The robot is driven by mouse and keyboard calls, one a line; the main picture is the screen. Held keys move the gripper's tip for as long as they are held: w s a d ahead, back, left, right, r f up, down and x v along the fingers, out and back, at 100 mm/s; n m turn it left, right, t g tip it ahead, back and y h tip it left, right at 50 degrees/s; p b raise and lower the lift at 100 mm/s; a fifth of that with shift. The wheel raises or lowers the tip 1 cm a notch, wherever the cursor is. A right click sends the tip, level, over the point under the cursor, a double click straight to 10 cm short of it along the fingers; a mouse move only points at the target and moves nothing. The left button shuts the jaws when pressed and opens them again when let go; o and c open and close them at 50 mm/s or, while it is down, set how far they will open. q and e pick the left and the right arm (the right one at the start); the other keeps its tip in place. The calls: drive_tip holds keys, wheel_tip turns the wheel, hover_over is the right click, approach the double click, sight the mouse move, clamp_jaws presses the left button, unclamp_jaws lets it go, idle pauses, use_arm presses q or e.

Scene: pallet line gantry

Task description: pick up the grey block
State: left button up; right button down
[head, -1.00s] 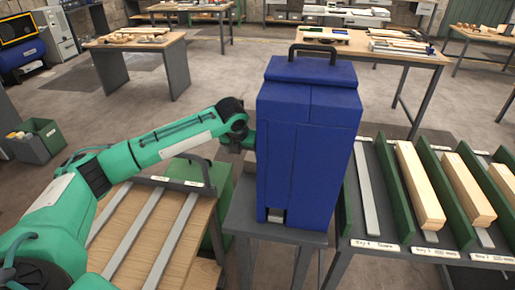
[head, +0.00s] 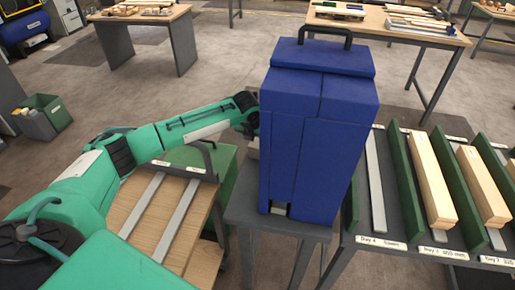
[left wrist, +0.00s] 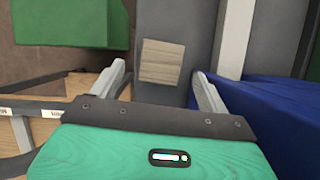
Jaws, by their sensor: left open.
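The grey block (left wrist: 162,62), with a faint wood grain, rests on a grey top in the left wrist view. In the head view a small pale piece, probably the same block (head: 252,150), peeks out at the left edge of the blue cabinet (head: 318,145), which hides the rest. My left gripper (left wrist: 158,70) is open, with one finger to each side of the block in the picture and nothing held. I cannot tell how far its tips are from the block. In the head view its fingers are hidden behind the blue cabinet. My right gripper is not in view.
The tall blue cabinet stands on a grey stand (head: 262,222), close beside my left gripper. A wooden bench with metal strips (head: 145,207) lies to the left, with a green box behind it. Trays with green dividers (head: 402,180) and wooden bars are to the right.

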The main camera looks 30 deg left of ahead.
sight(257, 143)
use_arm(q)
drive_tip(key=shift+p+x, duration=0.6)
drive_tip(key=shift+x, duration=2.05)
drive_tip(key=shift+d, duration=0.1)
drive_tip(key=shift+c, duration=0.2)
drive_tip(key=c, duration=1)
